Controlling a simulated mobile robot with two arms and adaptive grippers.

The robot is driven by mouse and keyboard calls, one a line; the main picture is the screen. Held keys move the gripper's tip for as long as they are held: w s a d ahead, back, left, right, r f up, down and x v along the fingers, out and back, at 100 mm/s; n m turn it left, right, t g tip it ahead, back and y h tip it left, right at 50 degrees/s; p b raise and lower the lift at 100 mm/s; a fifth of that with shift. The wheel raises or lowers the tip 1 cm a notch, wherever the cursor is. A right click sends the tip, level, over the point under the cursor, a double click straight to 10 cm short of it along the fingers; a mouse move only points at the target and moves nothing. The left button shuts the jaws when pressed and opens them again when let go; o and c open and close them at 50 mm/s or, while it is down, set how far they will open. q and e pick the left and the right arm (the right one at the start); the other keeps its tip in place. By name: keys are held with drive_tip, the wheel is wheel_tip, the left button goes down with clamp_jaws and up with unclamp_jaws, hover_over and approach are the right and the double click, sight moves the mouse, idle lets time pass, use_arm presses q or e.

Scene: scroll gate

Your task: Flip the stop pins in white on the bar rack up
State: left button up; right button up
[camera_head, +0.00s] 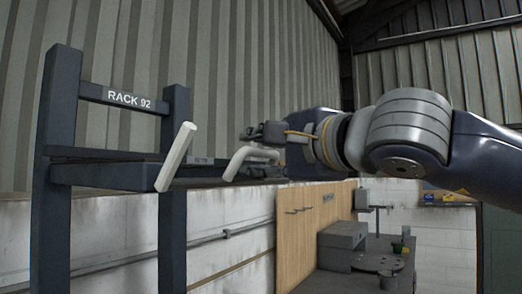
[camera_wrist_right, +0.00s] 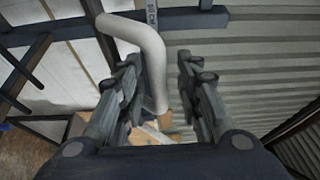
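The rack (camera_head: 62,130) is a dark blue frame labelled "RACK 92" at the left of the head view. A straight-looking white stop pin (camera_head: 176,156) slants upward from the front of its arm. A second white stop pin (camera_head: 247,158), bent, is at the right, near my right gripper (camera_head: 258,134). In the right wrist view this bent pin (camera_wrist_right: 148,48) runs down between the parted fingers of my right gripper (camera_wrist_right: 158,68). The fingers are open, with a gap on the right side; contact on the left is unclear. My left gripper is out of view.
A wooden pegboard panel (camera_head: 303,228) and a workbench with grey boxes (camera_head: 342,236) stand below and behind my right arm. A corrugated wall (camera_head: 240,60) is behind the rack. The space between the two pins looks free.

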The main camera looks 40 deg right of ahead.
clamp_jaws()
drive_tip(key=shift+r+p, duration=0.15)
drive_tip(key=shift+p, duration=0.15)
idle(0.4)
